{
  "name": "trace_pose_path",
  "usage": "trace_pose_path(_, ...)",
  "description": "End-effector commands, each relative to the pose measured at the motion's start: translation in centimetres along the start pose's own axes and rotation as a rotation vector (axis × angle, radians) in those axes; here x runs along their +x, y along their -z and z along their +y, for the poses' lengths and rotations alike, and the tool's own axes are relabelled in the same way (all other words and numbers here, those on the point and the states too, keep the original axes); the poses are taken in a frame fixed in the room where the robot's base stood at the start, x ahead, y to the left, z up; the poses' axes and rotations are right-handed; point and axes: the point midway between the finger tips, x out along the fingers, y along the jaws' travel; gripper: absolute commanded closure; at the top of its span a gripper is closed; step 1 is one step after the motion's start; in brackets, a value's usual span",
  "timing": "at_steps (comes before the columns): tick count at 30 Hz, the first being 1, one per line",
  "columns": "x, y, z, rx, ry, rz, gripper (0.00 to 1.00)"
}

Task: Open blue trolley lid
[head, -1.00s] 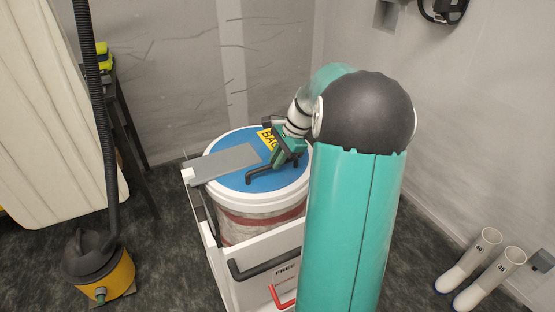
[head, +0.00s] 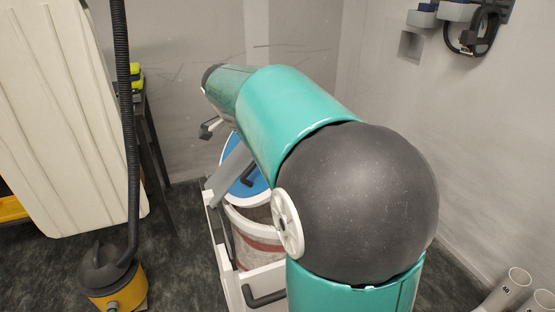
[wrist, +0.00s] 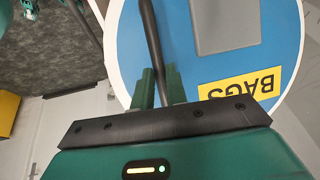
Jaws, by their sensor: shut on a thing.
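The blue round lid (head: 239,189) with a white rim sits at the top of the white trolley (head: 229,272), partly hidden by my arm in the head view. A grey plate (head: 226,176) crosses it. In the wrist view the lid (wrist: 285,55) shows a yellow BAGS label (wrist: 240,87) and a black bar handle (wrist: 150,35). My gripper (wrist: 161,88) is shut on this handle, with its green fingers on either side of the bar. The gripper is hidden behind the arm in the head view.
A yellow and black vacuum (head: 112,278) with an upright hose stands at the left, beside a leaning cream panel (head: 65,110). White boots (head: 515,285) stand at the lower right. Walls close the back and right. Dark floor is clear between vacuum and trolley.

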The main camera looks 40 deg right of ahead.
Motion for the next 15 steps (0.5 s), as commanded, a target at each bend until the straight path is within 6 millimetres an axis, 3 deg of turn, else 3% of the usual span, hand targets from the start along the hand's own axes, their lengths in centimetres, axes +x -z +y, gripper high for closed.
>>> trace_pose_path(6, -3.8, -3.7, -1.1, -0.042, -0.010, 0.197, 1.00)
trace_pose_path(15, -6.7, -8.0, -1.9, -0.079, -0.030, 0.412, 1.00)
